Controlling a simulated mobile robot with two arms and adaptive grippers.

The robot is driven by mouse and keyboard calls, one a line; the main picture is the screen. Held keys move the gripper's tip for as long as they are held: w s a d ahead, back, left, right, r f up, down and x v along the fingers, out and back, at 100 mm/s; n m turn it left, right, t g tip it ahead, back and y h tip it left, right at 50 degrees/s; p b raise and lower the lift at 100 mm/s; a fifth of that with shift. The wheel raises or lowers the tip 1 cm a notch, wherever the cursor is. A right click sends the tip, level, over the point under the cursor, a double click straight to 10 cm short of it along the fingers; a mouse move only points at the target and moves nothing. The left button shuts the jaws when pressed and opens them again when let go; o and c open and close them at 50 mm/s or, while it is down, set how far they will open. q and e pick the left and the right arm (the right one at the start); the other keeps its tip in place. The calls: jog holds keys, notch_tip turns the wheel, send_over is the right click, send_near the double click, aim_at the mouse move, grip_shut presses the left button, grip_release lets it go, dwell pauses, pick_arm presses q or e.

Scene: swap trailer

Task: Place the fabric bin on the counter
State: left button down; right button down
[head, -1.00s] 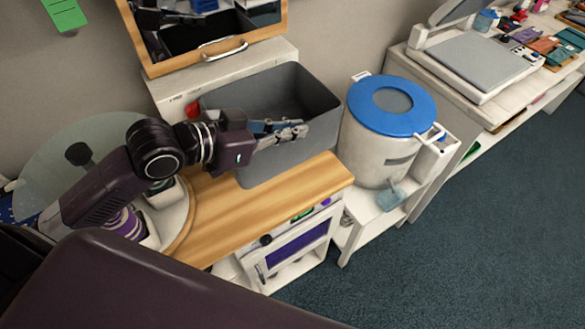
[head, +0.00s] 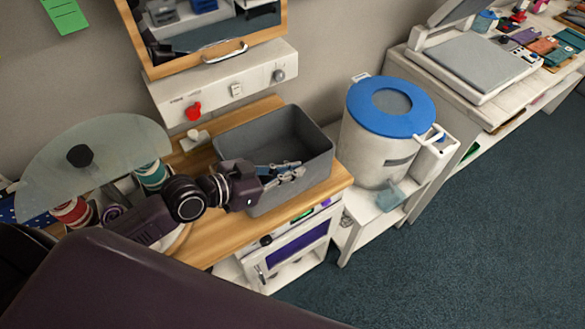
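The grey fabric bin (head: 311,171) is upright on the wooden counter (head: 218,232), near its right end. Its open top faces up, and the inside that shows looks empty. My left gripper (head: 284,173) reaches in from the left, with its fingers at the bin's near rim. It looks shut on that rim, though the contact is small in the picture. The bin's base appears to rest on the wood; the gripper and arm hide part of its near left side. My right gripper is not in view.
A white panel with a red knob (head: 194,111) and a wood-framed cabinet (head: 215,65) stand behind the bin. A white bucket with a blue lid (head: 391,105) is close on the right. A round glass disc (head: 97,165) and thread spools (head: 74,212) are at left.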

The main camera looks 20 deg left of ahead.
pick_arm(q)
jog(key=c, duration=2.2)
grip_release()
jog(key=shift+o, duration=0.2)
jog(key=shift+s, duration=0.1)
jog(key=b+v, duration=0.1)
jog(key=v, duration=0.6)
jog(key=shift+a+f, duration=0.1)
jog(key=v, duration=0.3)
jog(key=shift+s+a+r, duration=0.2)
jog(key=shift+s, duration=0.05)
jog(key=shift+s+a+r, duration=0.25)
jog(key=shift+s+r, duration=0.05)
jog(key=shift+s, duration=0.05)
